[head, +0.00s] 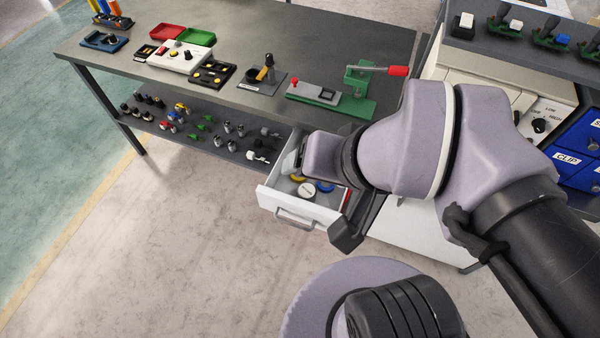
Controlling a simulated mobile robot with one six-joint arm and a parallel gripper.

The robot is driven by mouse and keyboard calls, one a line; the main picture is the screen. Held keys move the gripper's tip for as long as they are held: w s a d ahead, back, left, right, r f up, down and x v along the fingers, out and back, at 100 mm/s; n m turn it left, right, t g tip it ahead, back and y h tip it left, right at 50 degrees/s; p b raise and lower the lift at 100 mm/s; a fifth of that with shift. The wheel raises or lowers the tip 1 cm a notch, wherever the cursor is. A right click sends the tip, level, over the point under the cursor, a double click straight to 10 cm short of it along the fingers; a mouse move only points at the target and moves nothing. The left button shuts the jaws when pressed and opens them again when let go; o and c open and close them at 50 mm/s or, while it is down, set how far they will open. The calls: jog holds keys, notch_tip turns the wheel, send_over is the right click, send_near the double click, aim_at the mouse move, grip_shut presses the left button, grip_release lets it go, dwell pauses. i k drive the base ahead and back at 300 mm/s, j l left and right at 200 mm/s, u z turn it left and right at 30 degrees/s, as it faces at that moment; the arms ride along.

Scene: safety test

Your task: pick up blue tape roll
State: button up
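The blue tape roll (325,187) lies in an open white drawer (292,212) under the workbench, partly hidden by my arm. It is small and blue, next to a white round item (306,189) and a yellow one (298,178). My gripper (323,200) is above the drawer. One dark finger shows over the drawer's right front corner and the other seems to show near its left wall, so it looks open. I see nothing held between the fingers. The height of the fingers above the roll is hard to tell.
A red item (347,197) shows at the drawer's right side. The dark workbench (225,60) holds trays, a control box and a green fixture with a red handle (398,71). Small parts stand on the lower shelf (190,150). Blue labelled bins (568,160) are at right. The floor in front is clear.

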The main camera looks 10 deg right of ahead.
aim_at(321, 188)
jog(key=i+j+z, duration=0.2)
jog(key=z, duration=0.25)
jog(key=i+j+z, duration=0.1)
jog(key=j+z, duration=1.25)
jog(key=i, duration=0.05)
